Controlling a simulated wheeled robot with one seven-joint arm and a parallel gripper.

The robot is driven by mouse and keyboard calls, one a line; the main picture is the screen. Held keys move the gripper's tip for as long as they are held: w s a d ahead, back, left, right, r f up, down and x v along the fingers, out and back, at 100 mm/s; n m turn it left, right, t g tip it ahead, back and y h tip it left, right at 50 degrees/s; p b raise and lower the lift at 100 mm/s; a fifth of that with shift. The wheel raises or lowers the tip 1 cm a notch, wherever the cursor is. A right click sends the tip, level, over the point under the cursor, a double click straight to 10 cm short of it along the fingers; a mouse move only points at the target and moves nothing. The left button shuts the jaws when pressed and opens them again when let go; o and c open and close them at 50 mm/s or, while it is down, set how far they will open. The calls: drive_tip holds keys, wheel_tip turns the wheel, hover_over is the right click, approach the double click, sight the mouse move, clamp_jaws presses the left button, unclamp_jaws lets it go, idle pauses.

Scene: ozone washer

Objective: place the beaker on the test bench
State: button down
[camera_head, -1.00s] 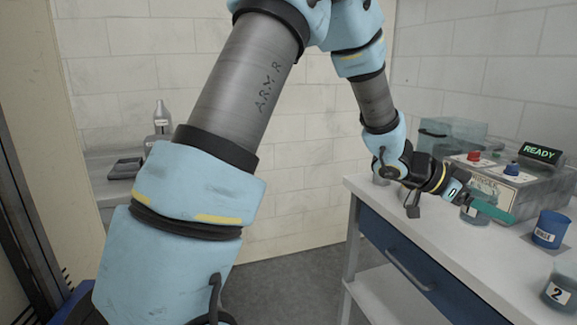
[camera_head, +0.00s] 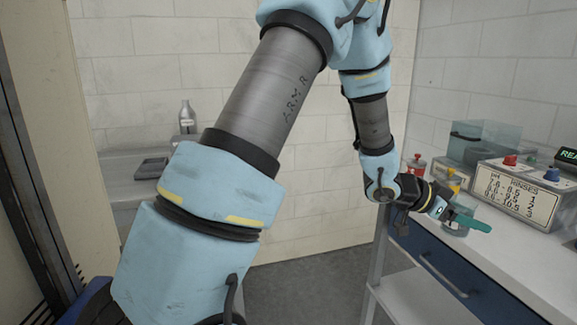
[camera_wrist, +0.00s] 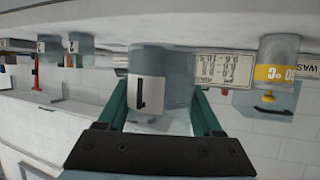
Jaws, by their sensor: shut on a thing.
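A clear glass beaker with a "1" label (camera_wrist: 146,93) is between the teal fingers of my gripper (camera_wrist: 160,108) in the wrist view, which is upside down. My gripper is shut on it. In the head view the beaker (camera_head: 457,228) is partly hidden behind the teal fingers of my gripper (camera_head: 467,220). It shows near the front edge of the white-topped bench (camera_head: 505,262) with the blue drawer. I cannot tell whether its base touches the top.

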drive_tip(key=w+a+f+n+t+y, duration=0.3)
drive_tip(key=w+a+f+n+t, duration=0.2)
drive_tip(key=w+a+f, duration=0.5)
drive_tip(key=w+a+f+n+t+y, duration=0.2)
drive_tip(key=w+a+f+n+t, duration=0.4)
drive_tip(key=a, duration=0.6)
drive_tip(key=w+a+f+n+t+y, duration=0.1)
drive_tip(key=a+f+n+y, duration=0.1)
drive_tip(key=a, duration=1.2)
drive_tip(key=w+a+f+n+t+y, duration=0.2)
drive_tip(key=a+n+y, duration=0.3)
drive_tip(key=a, duration=0.9)
drive_tip(key=shift+a+f+y, duration=0.4)
drive_tip(key=shift+f+y, duration=0.2)
drive_tip(key=shift+y, duration=0.2)
drive_tip(key=shift+w, duration=0.1)
